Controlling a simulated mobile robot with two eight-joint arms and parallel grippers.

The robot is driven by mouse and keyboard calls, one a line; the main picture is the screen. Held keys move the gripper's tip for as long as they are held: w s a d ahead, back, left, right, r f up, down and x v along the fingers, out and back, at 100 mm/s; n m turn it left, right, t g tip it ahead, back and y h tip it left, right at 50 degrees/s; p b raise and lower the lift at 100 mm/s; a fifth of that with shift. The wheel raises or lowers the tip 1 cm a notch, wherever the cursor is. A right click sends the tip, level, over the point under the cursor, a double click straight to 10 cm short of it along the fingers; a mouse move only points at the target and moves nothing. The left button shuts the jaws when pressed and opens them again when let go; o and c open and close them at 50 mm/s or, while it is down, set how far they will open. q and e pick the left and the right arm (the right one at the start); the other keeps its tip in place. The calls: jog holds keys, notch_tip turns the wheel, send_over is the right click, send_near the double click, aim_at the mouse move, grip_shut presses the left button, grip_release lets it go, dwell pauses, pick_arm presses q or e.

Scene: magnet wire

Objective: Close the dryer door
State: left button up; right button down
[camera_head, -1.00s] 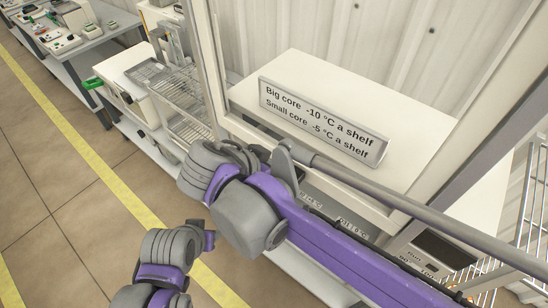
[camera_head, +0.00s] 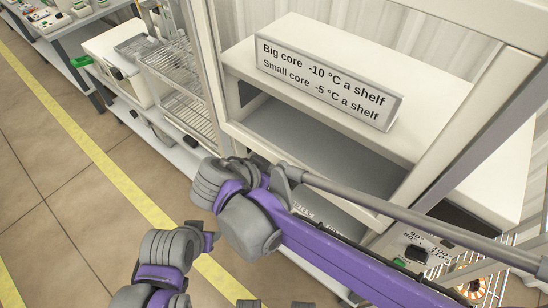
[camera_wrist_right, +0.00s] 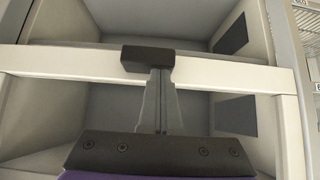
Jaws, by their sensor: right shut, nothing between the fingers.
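A white cabinet, which I take for the dryer, fills the right of the head view; its pale frame (camera_head: 213,65) surrounds an open shelf space. A panel with a dial (camera_head: 415,253) shows at its lower right. I cannot tell where its door is. In the right wrist view my right gripper (camera_wrist_right: 161,72) is shut and empty. Its tips are at a black block (camera_wrist_right: 148,58) on a white crossbar (camera_wrist_right: 215,75); I cannot tell whether they touch. Two empty compartments lie behind the bar.
A grey sign (camera_head: 325,88) stands on a white surface in the cabinet. A wire rack (camera_head: 180,85) and a bench (camera_head: 75,45) stand at left. An orange coil (camera_head: 470,288) is at lower right. Tiled floor (camera_head: 60,180) is clear at left.

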pick_arm(q)
notch_tip(320, 180, down, 17)
jog(key=b, duration=1.3)
jog(key=shift+s+r+g+b, duration=0.15)
jog(key=shift+s+g+b, duration=0.15)
jog(key=shift+s+b, duration=0.1)
pick_arm(e)
notch_tip(320, 180, down, 29)
jog(key=shift+s+f, duration=0.1)
